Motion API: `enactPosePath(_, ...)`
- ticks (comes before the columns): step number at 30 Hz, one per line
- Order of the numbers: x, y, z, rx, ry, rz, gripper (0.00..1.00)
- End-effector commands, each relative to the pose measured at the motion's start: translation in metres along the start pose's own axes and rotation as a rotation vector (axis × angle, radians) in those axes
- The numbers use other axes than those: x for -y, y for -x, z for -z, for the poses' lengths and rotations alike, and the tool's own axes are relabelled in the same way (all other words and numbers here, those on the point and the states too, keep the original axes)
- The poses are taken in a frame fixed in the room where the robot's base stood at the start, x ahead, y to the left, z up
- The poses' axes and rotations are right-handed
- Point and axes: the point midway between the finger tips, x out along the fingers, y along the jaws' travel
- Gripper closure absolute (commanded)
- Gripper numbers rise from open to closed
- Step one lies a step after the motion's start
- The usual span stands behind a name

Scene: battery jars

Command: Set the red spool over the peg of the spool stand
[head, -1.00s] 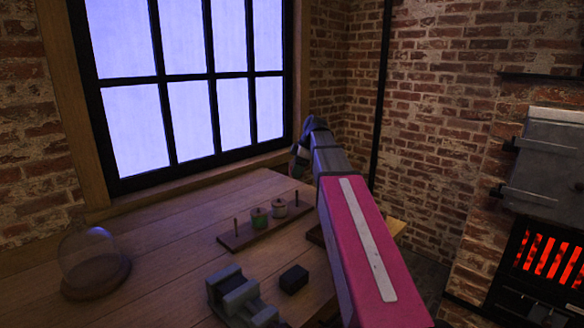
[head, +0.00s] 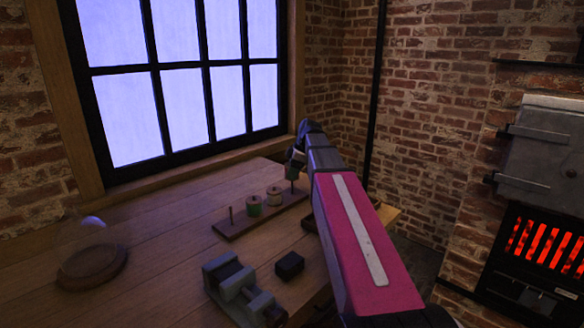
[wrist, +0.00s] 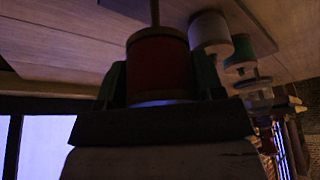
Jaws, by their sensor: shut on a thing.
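The red spool (wrist: 158,65) is between the green fingers of my gripper (wrist: 158,82) in the wrist view, and the gripper is shut on it. A thin peg (wrist: 155,12) lines up with the spool's far end there; I cannot tell whether it enters the hole. In the head view my gripper (head: 293,171) is over the right end of the spool stand (head: 232,233), and the red spool is not clearly visible. The stand also carries a green spool (head: 254,207), a cream spool (head: 274,198) and a bare peg (head: 231,215) at its left end.
A grey vise (head: 235,285) and a small black block (head: 290,264) are on the bench in front of the stand. A round wooden base (head: 92,267), with a glass dome barely visible, stands at left. The bench between is clear. A window rises behind.

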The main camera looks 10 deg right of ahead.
Motion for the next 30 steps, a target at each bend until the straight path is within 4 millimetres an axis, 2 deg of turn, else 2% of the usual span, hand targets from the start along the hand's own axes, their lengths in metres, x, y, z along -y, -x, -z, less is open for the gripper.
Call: enactPosePath(30, 0.000, -0.055, -0.023, 0.000, 0.000, -0.001, 0.66)
